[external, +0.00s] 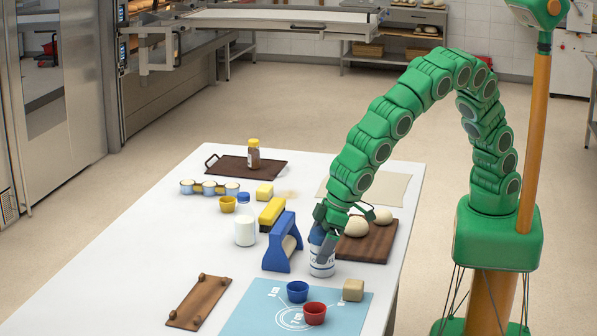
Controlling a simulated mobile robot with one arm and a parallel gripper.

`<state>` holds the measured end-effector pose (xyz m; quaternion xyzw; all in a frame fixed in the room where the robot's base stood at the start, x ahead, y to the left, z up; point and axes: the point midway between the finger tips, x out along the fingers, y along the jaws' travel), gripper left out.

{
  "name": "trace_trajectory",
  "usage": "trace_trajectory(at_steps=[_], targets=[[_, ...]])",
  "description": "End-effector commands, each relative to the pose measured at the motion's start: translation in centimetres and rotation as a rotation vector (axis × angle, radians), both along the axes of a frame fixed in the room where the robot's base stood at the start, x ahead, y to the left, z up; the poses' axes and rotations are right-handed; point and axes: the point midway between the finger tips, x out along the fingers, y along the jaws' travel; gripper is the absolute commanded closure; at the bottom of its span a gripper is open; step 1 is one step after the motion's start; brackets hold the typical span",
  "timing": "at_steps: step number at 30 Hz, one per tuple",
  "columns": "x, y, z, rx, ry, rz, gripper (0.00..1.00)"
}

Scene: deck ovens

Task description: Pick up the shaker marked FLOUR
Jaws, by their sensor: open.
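A white shaker with blue markings (321,268) stands upright on the white table, left of the wooden board. Its upper part is partly hidden by my gripper (326,246). Its lettering is too small to read, so I cannot confirm that it says FLOUR. My gripper points down, with its open fingers at the top of this shaker, and I cannot tell whether they touch it. Another shaker, brown with a yellow lid (254,156), stands on the dark tray (222,164) at the far end.
A blue-and-yellow tool (280,243) stands close left of the shaker. A wooden board with dough balls (376,248) lies close right. A blue cup (297,291), a red cup (315,313) and a tan block (353,289) are in front. A white bottle (245,230) stands farther left.

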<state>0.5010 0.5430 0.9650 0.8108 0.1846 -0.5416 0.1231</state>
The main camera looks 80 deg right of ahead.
Motion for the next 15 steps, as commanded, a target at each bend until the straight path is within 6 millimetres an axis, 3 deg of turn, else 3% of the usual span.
trace_trajectory(at_steps=[8, 15], targets=[[0.15, 0.06, -0.43, 0.0, 0.0, 0.0, 0.01], [0.13, 0.06, -0.44, 0.0, 0.0, 0.001, 0.35]])
